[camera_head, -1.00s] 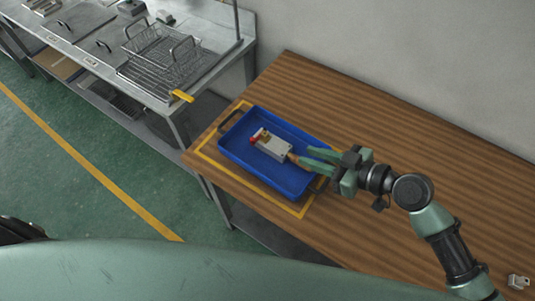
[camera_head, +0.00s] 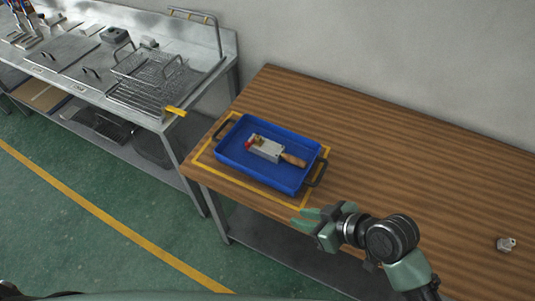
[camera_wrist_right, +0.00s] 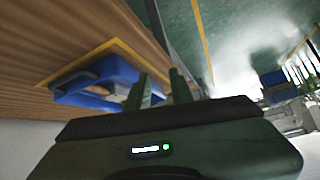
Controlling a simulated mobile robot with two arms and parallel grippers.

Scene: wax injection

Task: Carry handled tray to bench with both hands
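The blue handled tray (camera_head: 232,160) rests on the wooden bench inside a yellow outlined rectangle. It has a dark handle at each end, at the left (camera_head: 225,129) and at the right (camera_head: 318,173). A grey block tool with a wooden handle (camera_head: 265,149) and a red part lies in the tray. My right gripper (camera_head: 303,219) is apart from the tray, at the bench's front edge, with its fingers spread and nothing between them. The tray (camera_wrist_right: 110,72) also shows past the fingers in the right wrist view. My left gripper is not in view.
The wooden bench (camera_head: 400,160) is mostly clear right of the tray; a small metal fitting (camera_head: 506,244) lies there. A steel counter (camera_head: 205,62) with a wire basket (camera_head: 150,75) and a yellow-gripped handle (camera_head: 176,111) stands to the left. A wall runs behind the bench.

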